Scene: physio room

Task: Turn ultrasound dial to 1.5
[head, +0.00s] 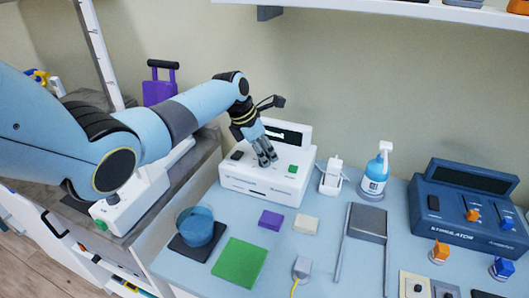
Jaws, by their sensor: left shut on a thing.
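The white ultrasound unit (256,184) stands on the light blue counter against the wall. It has a dark display (283,134) on its raised back panel, a black piece at the left of its top and a green button (293,169) at the right. My left gripper (265,161) reaches down onto the middle of the unit's top and is shut on the dial there. The fingers hide the dial, and its setting cannot be read. My right gripper is not in view.
Right of the unit are a white holder (331,177), a blue spray bottle (375,174) and the blue stimulator (465,213). In front lie a blue cup (198,228), a green pad (239,262) and small blocks. A shelf (400,10) overhangs the wall.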

